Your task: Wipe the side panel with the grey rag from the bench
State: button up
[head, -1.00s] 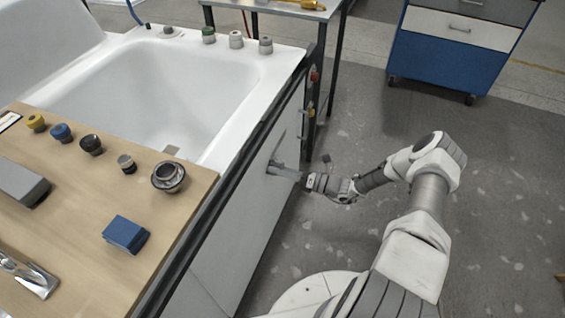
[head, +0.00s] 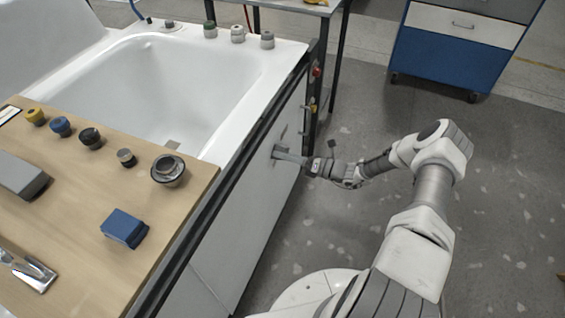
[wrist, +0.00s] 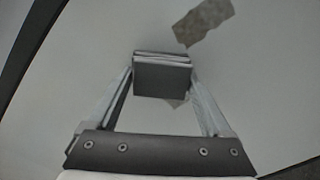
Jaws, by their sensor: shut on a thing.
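My gripper (wrist: 162,75) is shut on the grey rag (wrist: 162,80), a folded dark grey pad with paler layered edges, held between its fingertips. In the head view my gripper (head: 280,153) is at the white side panel (head: 240,215) of the bathtub, with the rag at the panel's face; whether it presses on it I cannot tell. In the wrist view a brownish-grey dirt patch (wrist: 203,22) lies on the panel beyond the rag, up and to the right. A smaller patch (wrist: 178,102) shows just below the rag, partly hidden.
The wooden bench (head: 75,235) at left holds a blue box (head: 124,228), a grey box (head: 20,178), a chrome fitting (head: 28,270) and several knobs. The bathtub (head: 150,90) stands behind it. A blue cabinet (head: 450,50) is at the back; the floor at right is clear.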

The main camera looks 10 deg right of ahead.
aim_at(288, 129)
jog(key=shift+w+d+f+b, duration=0.1)
jog(key=shift+w+d+b, duration=0.65)
jog(key=shift+w+b, duration=0.4)
jog(key=shift+w+d+b, duration=0.4)
jog(key=shift+w, duration=0.05)
jog(key=shift+w+d+b, duration=0.3)
jog(key=shift+w+b, duration=0.2)
jog(key=shift+b, duration=0.15)
jog(key=shift+w+d+b, duration=0.25)
jog(key=shift+w+b, duration=0.25)
jog(key=shift+b, duration=0.1)
jog(key=shift+w+d+b, duration=0.4)
jog(key=shift+w+b, duration=0.15)
jog(key=shift+w, duration=0.15)
jog(key=shift+w+d+b, duration=0.35)
jog(key=shift+w+b, duration=0.15)
jog(key=shift+b, duration=0.3)
jog(key=shift+w+d+r+b, duration=0.2)
jog(key=shift+w+d+b, duration=0.45)
jog(key=shift+w, duration=0.25)
jog(key=v, duration=0.6)
jog(key=shift+s, duration=0.1)
